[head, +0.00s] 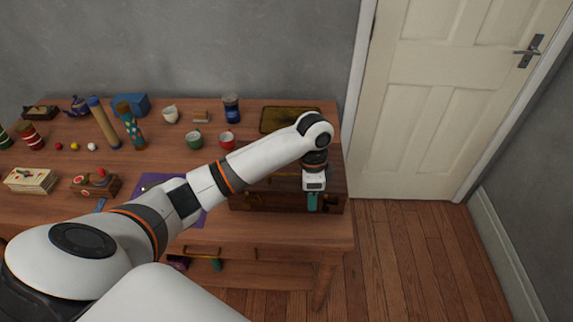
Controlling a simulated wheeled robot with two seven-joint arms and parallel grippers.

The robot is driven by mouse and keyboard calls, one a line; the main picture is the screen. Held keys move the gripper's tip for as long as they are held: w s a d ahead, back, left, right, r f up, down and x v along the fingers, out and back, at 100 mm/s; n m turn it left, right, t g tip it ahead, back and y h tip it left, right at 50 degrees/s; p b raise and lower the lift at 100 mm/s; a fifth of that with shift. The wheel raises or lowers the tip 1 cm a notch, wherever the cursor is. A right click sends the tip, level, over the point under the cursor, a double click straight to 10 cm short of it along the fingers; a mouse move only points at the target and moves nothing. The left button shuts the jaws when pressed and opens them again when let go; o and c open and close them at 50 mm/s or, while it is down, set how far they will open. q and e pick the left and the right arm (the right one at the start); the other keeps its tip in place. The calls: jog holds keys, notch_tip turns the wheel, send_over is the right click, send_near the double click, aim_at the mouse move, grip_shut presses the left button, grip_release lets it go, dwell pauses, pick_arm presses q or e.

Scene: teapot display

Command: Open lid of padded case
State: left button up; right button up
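A dark brown case (262,201) sits at the right front of the wooden table, near the front edge. My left arm crosses over it and hides much of its top, so I cannot tell for sure how its lid stands. My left gripper (312,202) points down at the right part of the case's front side, with teal fingertips close to it. I cannot tell whether they touch the case or how far apart they are. My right gripper is not in view.
The wooden table (225,240) carries a brass-coloured tray (285,118) behind the case, plus a red mug (227,139), a green mug (194,140) and a blue jar (231,109). A purple mat (150,182) lies left. A white door (440,90) and clear floor are right.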

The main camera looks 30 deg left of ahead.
pick_arm(q)
jog(key=shift+g, duration=0.3)
jog(key=w+a+r, duration=0.1)
jog(key=r, duration=0.1)
jog(key=w+a+r, duration=0.1)
jog(key=a+r, duration=0.1)
jog(key=w+a+r, duration=0.1)
jog(key=a+r, duration=0.1)
jog(key=shift+w+r, duration=0.25)
jog(key=shift+w, duration=0.05)
jog(key=w+a+r, duration=0.1)
jog(key=a+r, duration=0.4)
jog(key=r, duration=0.3)
jog(key=p, duration=0.1)
send_over(289, 181)
notch_tip(289, 181, down, 12)
jog(key=shift+s+r, duration=0.1)
jog(key=shift+s, duration=0.05)
jog(key=shift+c, duration=0.4)
grip_shut()
